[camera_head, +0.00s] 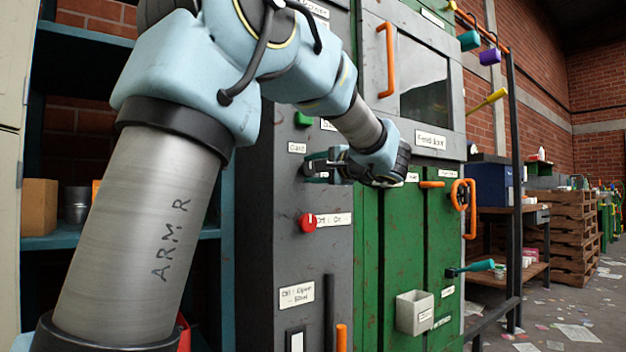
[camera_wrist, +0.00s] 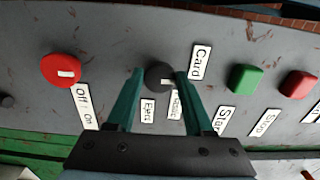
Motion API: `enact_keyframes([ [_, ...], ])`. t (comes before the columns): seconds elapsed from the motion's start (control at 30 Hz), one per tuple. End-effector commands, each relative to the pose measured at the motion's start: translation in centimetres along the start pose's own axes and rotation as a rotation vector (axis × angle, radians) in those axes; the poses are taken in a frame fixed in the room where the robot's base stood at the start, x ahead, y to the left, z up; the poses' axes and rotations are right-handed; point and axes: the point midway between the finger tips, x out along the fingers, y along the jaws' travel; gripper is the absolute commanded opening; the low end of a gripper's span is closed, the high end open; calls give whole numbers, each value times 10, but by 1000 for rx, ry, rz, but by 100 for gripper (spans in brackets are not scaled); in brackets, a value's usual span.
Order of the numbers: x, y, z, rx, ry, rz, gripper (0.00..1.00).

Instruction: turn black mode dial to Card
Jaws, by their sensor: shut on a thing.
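The black mode dial (camera_wrist: 156,74) sits on the grey panel in the wrist view, between the teal fingers of my gripper (camera_wrist: 160,78). The fingers are shut on its sides. A white mark shows on the dial's lower right side, not toward the Card label (camera_wrist: 199,62), which is up and right. Two more labels lie below the dial, one partly hidden by the right finger.
A red dial (camera_wrist: 61,70) with an Off : On label (camera_wrist: 86,106) is left in the wrist view. A green button (camera_wrist: 243,78) and a red button (camera_wrist: 298,84) are to the right.

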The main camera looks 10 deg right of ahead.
Motion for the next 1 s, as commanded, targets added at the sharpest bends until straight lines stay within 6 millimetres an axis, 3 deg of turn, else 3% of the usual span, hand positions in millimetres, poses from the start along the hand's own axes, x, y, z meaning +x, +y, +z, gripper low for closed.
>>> enact_keyframes([
  [0.47,0,1,0,-16,-1,2,0],
  [0.5,0,1,0,-16,-1,2,53],
  [0.77,0,1,0,-15,-1,1,81],
  [1.0,0,0,0,-15,0,1,81],
])
